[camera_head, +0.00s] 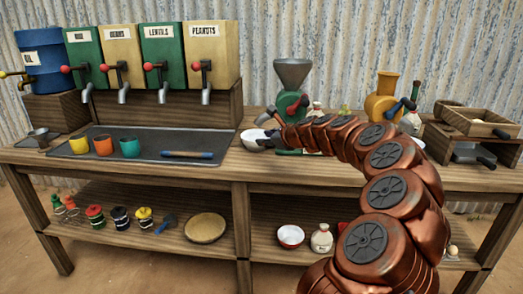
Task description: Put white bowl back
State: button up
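A white bowl (256,140) stands on the counter top near the middle, in front of the green grinder. My gripper (269,125) is at its right, just above or at its rim. My arm comes in from the lower right and bends over the counter to it. The fingers are small and dark here, and I cannot tell whether they touch or grip the bowl.
The green grinder (291,103) with a metal funnel stands behind my gripper. A dark tray (200,145) with several coloured cups lies to the left, under the dispensers (160,55). A yellow jug (383,98) and wooden box (480,122) stand right. The lower shelf (262,228) holds jars.

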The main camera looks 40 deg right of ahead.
jog(key=shift+a, duration=0.1)
jog(key=s+a+f+n+g+y, duration=0.1)
jog(key=s+a+n+g+y, duration=0.45)
jog(key=a, duration=0.95)
jog(key=s+a+f+n, duration=0.1)
jog(key=s+a+n, duration=0.2)
jog(key=a+n, duration=0.85)
jog(key=s+a+f+n+g+h, duration=0.1)
jog(key=s+a+f+n+g, duration=0.2)
jog(key=s, duration=0.4)
jog(key=s+a+f+n+g+h, duration=0.1)
jog(key=s+a+f+n+g, duration=0.2)
jog(key=s, duration=0.4)
jog(key=s+a+f+n+g+h, duration=0.1)
jog(key=s+a+f+n, duration=0.15)
jog(key=s+a, duration=0.35)
jog(key=s+d+f+n+g+h, duration=0.1)
jog(key=s+d+f+n, duration=0.1)
jog(key=s, duration=0.6)
jog(key=s+d+f+n+g+h, duration=0.2)
jog(key=s+d+n, duration=0.1)
jog(key=s, duration=0.5)
jog(key=shift+s+d, duration=0.2)
jog(key=shift+d, duration=0.1)
jog(key=shift+g, duration=0.25)
